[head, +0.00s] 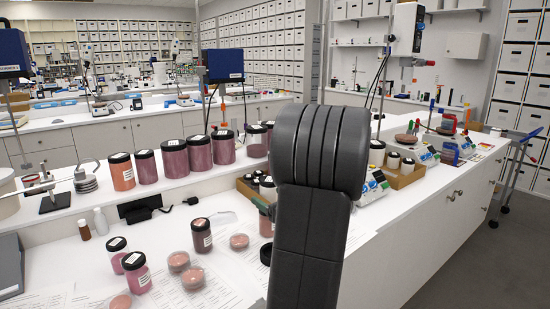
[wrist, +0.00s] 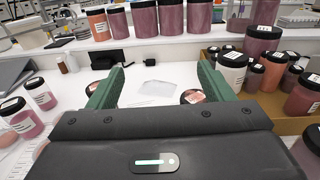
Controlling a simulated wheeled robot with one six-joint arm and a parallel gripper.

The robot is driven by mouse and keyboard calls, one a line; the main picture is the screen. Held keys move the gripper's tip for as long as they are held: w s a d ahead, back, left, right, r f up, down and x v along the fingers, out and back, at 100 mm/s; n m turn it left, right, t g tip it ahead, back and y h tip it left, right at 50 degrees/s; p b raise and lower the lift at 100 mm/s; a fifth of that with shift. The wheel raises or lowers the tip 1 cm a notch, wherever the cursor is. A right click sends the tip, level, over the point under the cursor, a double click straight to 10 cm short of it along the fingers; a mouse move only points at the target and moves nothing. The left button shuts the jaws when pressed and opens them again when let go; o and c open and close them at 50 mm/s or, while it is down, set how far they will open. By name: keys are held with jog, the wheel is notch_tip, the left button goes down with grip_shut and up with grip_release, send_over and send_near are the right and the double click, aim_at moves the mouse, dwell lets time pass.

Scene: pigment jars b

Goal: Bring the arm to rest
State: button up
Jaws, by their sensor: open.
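My gripper (wrist: 160,72) shows in the wrist view with its two green fingers wide apart and nothing between them. Beyond and below the fingers is white bench top with a clear flat piece (wrist: 160,88) on it. In the head view my dark arm stands upright in the middle and hides most of the gripper; only a bit of green finger shows at its left edge. A jar (wrist: 192,96) is partly hidden by the right finger in the wrist view.
Several large pigment jars (head: 174,158) line the raised shelf. Smaller jars (head: 201,235) and shallow dishes (head: 193,277) stand on the lower bench among papers. A cardboard box of jars (wrist: 258,100) is close right of the gripper. Open floor (head: 480,265) lies at right.

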notch_tip(320, 180, down, 10)
jog(key=shift+s+a+r, duration=0.15)
jog(key=shift+a, duration=0.05)
dwell(0.3)
